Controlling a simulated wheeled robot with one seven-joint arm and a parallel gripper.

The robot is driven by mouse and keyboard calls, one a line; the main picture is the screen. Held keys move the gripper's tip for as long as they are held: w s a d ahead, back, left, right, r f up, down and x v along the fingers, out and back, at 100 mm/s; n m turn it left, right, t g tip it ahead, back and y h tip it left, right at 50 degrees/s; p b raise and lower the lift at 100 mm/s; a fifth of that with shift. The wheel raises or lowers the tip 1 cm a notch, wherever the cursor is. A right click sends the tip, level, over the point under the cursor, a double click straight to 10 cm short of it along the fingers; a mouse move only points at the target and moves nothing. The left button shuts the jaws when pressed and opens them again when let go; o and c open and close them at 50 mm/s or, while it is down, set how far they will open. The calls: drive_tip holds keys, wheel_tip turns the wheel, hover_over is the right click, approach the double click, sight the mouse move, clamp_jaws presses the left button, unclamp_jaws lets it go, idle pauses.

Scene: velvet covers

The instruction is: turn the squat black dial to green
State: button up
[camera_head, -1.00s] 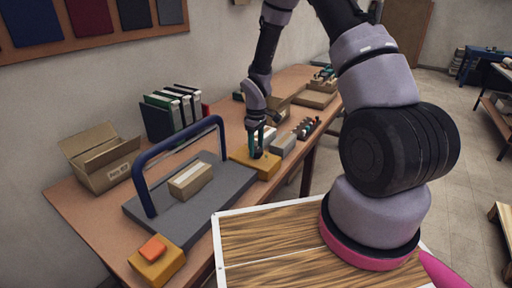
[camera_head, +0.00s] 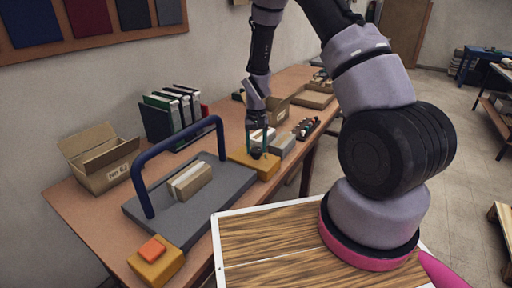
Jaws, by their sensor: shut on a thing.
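The squat black dial (camera_head: 257,154) sits on top of a yellow-orange block (camera_head: 262,169) near the front edge of the table. Only a little of the dial shows, because my gripper covers it. My gripper (camera_head: 256,150) reaches down from above, with its dark green fingers shut on the dial. The dial's pointer and any green mark are too small or hidden to make out.
A grey board with a blue arch handle (camera_head: 150,168) holds a cardboard-coloured block left of my gripper. A yellow box with an orange top (camera_head: 154,260) stands at the front. Grey and white blocks (camera_head: 283,146) stand close to the right. Binders and an open carton are behind.

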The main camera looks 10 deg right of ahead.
sight(256, 149)
drive_tip(key=shift+m, duration=0.6)
drive_tip(key=o, duration=1.4)
wheel_tip(256, 149, up, 11)
drive_tip(key=shift+f, duration=0.1)
